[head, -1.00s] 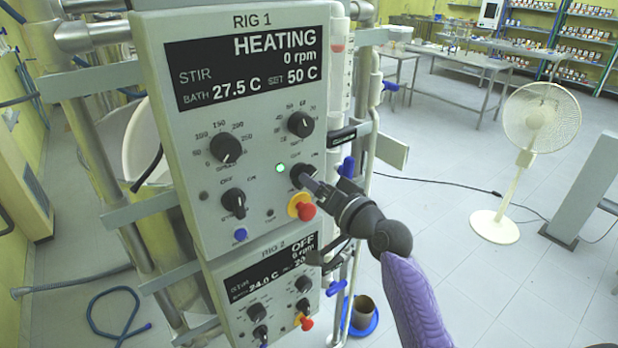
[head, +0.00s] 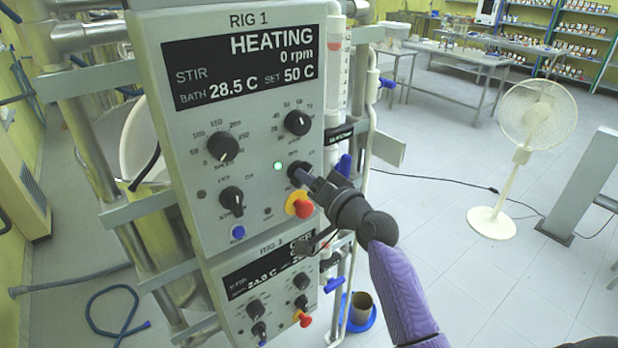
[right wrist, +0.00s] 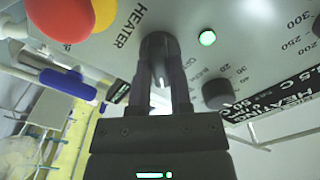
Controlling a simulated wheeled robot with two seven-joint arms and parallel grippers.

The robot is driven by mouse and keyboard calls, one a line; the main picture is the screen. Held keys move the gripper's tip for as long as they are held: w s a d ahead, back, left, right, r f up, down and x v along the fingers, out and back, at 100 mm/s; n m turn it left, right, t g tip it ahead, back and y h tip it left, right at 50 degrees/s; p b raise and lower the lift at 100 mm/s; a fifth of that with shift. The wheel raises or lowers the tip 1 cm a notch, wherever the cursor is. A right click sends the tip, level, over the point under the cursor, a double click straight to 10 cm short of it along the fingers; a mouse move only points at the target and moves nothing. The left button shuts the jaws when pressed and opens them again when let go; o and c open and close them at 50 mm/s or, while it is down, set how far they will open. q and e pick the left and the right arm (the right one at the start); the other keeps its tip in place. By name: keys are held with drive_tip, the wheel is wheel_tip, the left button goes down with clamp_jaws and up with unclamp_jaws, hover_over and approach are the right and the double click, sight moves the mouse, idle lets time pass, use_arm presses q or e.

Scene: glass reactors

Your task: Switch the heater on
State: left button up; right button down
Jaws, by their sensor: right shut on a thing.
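The RIG 1 control box (head: 255,140) reads HEATING, 0 rpm, BATH 28.5 C, SET 50 C. A green lamp (head: 278,166) is lit on it, just left of the heater knob (head: 297,172). My right gripper (head: 304,176) is shut on the heater knob. In the right wrist view, my right gripper (right wrist: 165,95) has its fingers around the knob under the HEATER label, beside the lit green lamp (right wrist: 207,38). The fingers hide most of the knob and its pointer. My left gripper is not in view.
A red and yellow stop button (head: 301,206) sits just below the heater knob. Glassware and tubing run along the panel's right side. A white fan (head: 537,120) stands on open floor at right.

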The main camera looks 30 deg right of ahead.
drive_tip(key=m+p, duration=0.1)
drive_tip(key=m, duration=0.2)
drive_tip(key=c, duration=0.5)
unclamp_jaws()
drive_tip(key=shift+c, duration=0.2)
drive_tip(key=shift+s, duration=0.1)
drive_tip(key=s+b, duration=0.1)
drive_tip(key=s, duration=0.8)
drive_tip(key=shift+s+d+b, duration=0.3)
drive_tip(key=shift+s+d, duration=0.1)
